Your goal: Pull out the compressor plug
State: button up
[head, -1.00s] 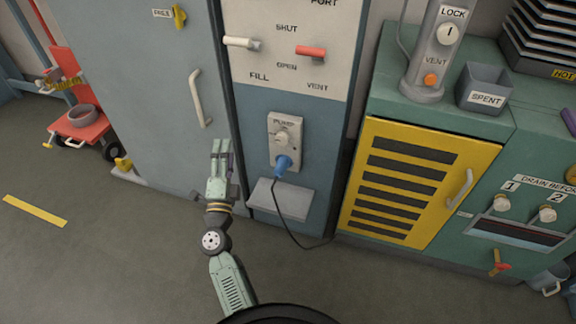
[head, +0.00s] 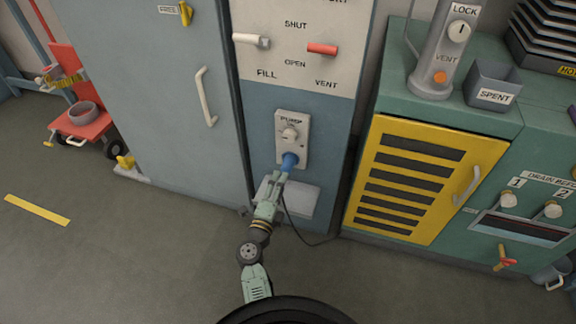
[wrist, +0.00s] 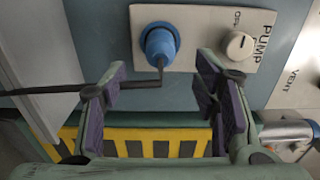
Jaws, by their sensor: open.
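The blue compressor plug (head: 289,160) sits in the lower part of the pale PUMP socket plate (head: 298,152), and its dark cord hangs down. In the wrist view the plug (wrist: 158,42) shows end-on, with the cord (wrist: 140,85) leaving its lower side. My gripper (head: 281,176) is just below and in front of the plug in the head view. In the wrist view my gripper (wrist: 165,90) is open, with purple pads on either side. The plug lies beyond the fingertips, between them and nearer the left finger. I see no contact.
The PUMP knob (wrist: 239,45) is beside the plug on the same plate. A small grey ledge (head: 305,198) is below the socket. A yellow slatted door (head: 466,150) is to the right, and a tall grey-blue door (head: 150,90) is to the left. The floor in front is clear.

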aim_at(288, 166)
jog(key=shift+x, duration=4.4)
jog(key=shift+c, duration=0.5)
grip_shut()
jog(key=shift+p+v, duration=1.05)
jog(key=shift+v, duration=1.95)
